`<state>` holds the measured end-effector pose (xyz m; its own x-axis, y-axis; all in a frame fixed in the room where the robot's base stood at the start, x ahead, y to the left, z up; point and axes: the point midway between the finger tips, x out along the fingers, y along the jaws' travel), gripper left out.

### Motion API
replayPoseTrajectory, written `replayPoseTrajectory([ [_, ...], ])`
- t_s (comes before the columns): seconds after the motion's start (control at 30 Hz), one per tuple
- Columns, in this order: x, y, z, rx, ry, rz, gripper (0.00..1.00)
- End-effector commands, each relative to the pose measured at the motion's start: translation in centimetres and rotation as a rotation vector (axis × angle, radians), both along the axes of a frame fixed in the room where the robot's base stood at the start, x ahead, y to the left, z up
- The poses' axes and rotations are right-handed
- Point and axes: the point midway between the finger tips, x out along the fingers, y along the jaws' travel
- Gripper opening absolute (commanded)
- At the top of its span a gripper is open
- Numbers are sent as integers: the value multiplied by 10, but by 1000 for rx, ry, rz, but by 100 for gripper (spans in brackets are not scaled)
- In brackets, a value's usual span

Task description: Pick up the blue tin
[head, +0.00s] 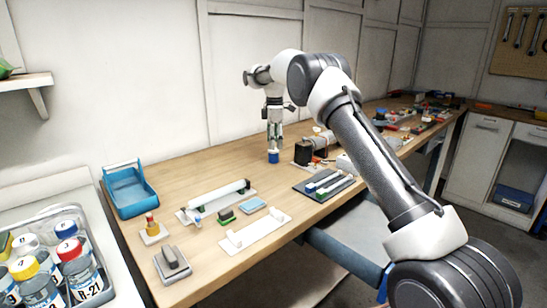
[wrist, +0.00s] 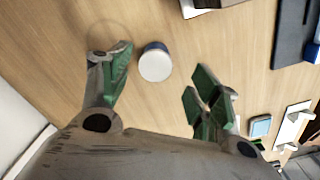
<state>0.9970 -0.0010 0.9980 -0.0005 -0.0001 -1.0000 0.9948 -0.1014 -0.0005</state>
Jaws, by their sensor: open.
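The blue tin (head: 273,157) stands upright on the wooden workbench, directly below my gripper (head: 274,143) in the head view. In the wrist view the tin (wrist: 155,63) shows a round white top and a blue side. My gripper (wrist: 160,76) is open there, with one green-padded finger left of the tin and the other to its right and lower in the picture. The tin appears between the fingers, nearer the left one, with nothing held. The exact height of the fingertips above the tin cannot be told.
A blue tray (head: 130,205) stands at the bench's left end. A dark block device (head: 303,153) stands right of the tin. A dark plate with strips (head: 325,186) and a white fixture (head: 254,232) lie nearer the front. Bare wood surrounds the tin's left side.

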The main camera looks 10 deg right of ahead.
Motion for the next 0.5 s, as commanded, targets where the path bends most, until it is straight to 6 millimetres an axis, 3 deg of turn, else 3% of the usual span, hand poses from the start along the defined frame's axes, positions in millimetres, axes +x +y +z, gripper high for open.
replayPoseTrajectory([
  [0.4, 5, 4, -54, -1, 2, -3, 62],
  [0.5, 5, 4, -59, 0, 0, -3, 62],
])
